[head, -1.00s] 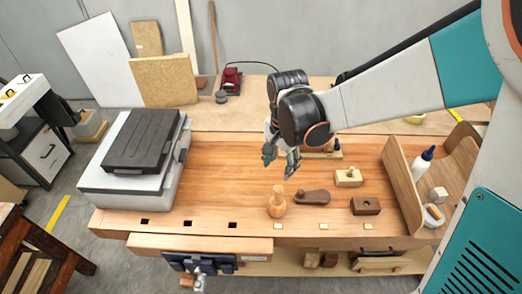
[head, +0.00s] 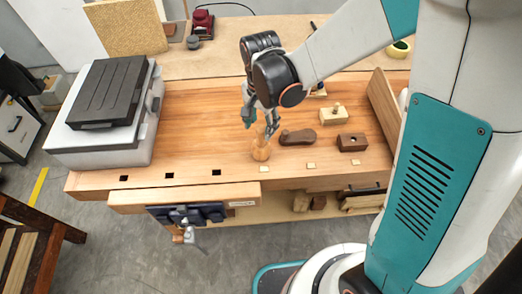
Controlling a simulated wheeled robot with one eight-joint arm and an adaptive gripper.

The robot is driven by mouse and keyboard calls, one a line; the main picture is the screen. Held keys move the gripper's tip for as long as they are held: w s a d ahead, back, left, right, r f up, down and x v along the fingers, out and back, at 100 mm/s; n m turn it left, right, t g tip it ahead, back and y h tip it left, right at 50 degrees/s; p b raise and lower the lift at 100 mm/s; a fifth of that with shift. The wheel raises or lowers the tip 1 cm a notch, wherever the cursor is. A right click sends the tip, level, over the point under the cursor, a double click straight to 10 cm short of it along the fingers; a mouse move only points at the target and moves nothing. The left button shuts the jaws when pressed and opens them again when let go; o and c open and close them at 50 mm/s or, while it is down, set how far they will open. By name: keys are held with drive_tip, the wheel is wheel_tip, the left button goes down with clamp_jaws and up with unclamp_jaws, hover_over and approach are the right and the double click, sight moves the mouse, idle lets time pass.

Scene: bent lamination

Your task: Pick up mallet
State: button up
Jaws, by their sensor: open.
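The mallet (head: 261,151) is a light turned-wood piece standing upright on the workbench, near its front edge. Its wider body is at the bottom and a narrower handle points up. My gripper (head: 261,121) is open and points down at the mallet's upper part. Its fingers appear on either side of the handle in the picture and partly hide it. I cannot tell whether they touch it.
A dark brown curved tool (head: 298,137) lies close to the right of the mallet. A light wooden block with a knob (head: 334,115) and a dark wooden block (head: 352,143) are further right. A black case (head: 108,92) sits at left. The bench (head: 195,120) between is clear.

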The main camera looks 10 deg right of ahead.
sight(261, 127)
wheel_tip(261, 127, down, 4)
drive_tip(key=shift+w+f+b, duration=0.1)
drive_tip(key=shift+b, duration=0.9)
clamp_jaws()
wheel_tip(261, 127, up, 20)
drive_tip(key=p, duration=1.3)
